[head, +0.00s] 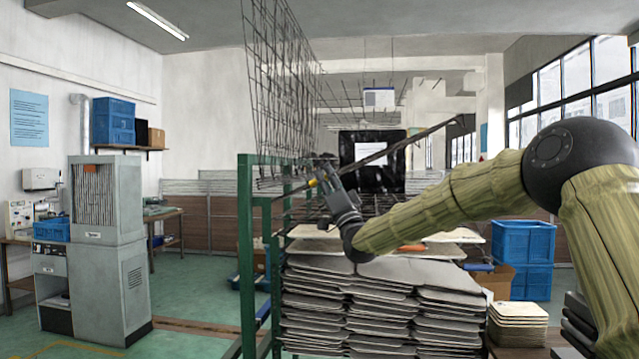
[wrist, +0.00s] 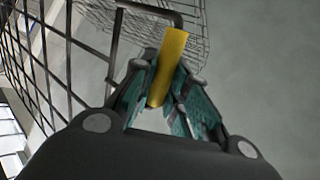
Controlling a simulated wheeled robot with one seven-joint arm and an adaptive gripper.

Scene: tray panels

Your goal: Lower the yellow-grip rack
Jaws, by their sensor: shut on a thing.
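The yellow grip (wrist: 168,65) sits between the fingers of my gripper (wrist: 165,95) in the wrist view. My gripper (head: 328,182) is shut on it. In the head view, a small part of the yellow grip (head: 312,183) shows at the fingertips. A dark bar (head: 405,143) runs from there up to the right. A wire rack (head: 277,75) stands steeply raised above the green frame (head: 246,250). Wire mesh and a dark bar (wrist: 65,35) also show beside the grip in the wrist view. My gripper hides where grip and rack join.
Several stacked grey panels (head: 350,300) lie below my gripper, with an orange grip (head: 412,248) near their top. Blue crates (head: 523,245) and a pile of boards (head: 517,325) stand at right. A grey machine (head: 100,240) stands at left. Green floor (head: 195,300) is open between.

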